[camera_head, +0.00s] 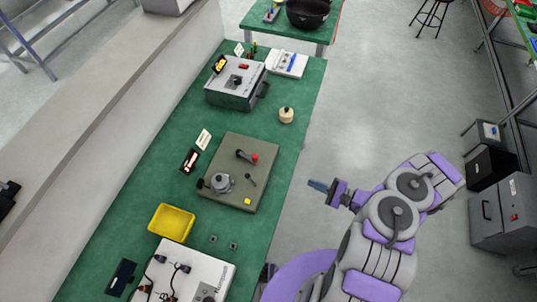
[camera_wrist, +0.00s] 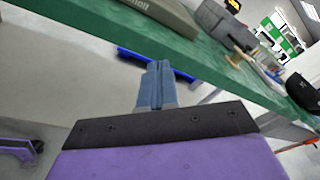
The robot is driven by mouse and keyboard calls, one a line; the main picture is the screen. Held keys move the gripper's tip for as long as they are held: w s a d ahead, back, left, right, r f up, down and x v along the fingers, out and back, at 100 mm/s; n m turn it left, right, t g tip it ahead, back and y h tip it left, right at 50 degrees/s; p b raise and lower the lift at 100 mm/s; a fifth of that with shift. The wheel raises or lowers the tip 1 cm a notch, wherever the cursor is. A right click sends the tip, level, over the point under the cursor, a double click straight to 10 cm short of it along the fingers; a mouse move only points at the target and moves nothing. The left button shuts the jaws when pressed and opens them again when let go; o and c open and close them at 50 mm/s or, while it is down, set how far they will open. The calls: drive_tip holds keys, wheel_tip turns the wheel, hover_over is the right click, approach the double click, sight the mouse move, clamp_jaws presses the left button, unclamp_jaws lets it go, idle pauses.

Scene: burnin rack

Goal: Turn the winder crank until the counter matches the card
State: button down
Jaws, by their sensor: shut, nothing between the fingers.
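The winder, a grey-olive base plate (camera_head: 236,158), lies on the green bench in the head view. A crank with a red knob (camera_head: 254,158) sits on its upper part, and a round grey spool part (camera_head: 222,182) on its lower left. A small dark counter-like box (camera_head: 190,160) and a white card (camera_head: 203,139) stand left of the plate; their digits are too small to read. My gripper (camera_head: 318,186) is off the bench's right edge, apart from the winder. In the wrist view its blue fingers (camera_wrist: 157,85) are together and empty. The plate's edge shows at the top there.
The green bench (camera_head: 150,160) also holds a yellow tray (camera_head: 172,222), a grey instrument box (camera_head: 236,85), a cream spool (camera_head: 286,114) and a white panel (camera_head: 190,272) with leads. Open floor (camera_head: 370,110) lies right of the bench.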

drive_tip(key=w+a+r+n+g+y, duration=0.1)
drive_tip(key=w+a+r+n+g, duration=0.25)
drive_tip(key=w+n, duration=0.35)
drive_tip(key=w+a+r+n+g+y, duration=0.1)
drive_tip(key=w+a+r+n+g, duration=0.3)
drive_tip(key=n, duration=0.5)
drive_tip(key=g+b, duration=0.2)
approach(246, 155)
drive_tip(key=shift+w+d+r, duration=0.15)
drive_tip(key=shift+w+r, duration=0.15)
drive_tip(key=shift+r, duration=0.3)
drive_tip(key=shift+w+d+r, duration=0.1)
drive_tip(key=shift+w+r, duration=0.2)
drive_tip(key=shift+r, duration=0.25)
drive_tip(key=shift+s+a+f+t, duration=0.1)
drive_tip(key=shift+s+a+t, duration=0.25)
drive_tip(key=shift+s+a, duration=1)
drive_tip(key=shift+s, duration=0.2)
drive_tip(key=shift+s+a+m+t, duration=0.15)
drive_tip(key=shift+s+m+t, duration=0.35)
drive_tip(key=shift+m+t, duration=0.3)
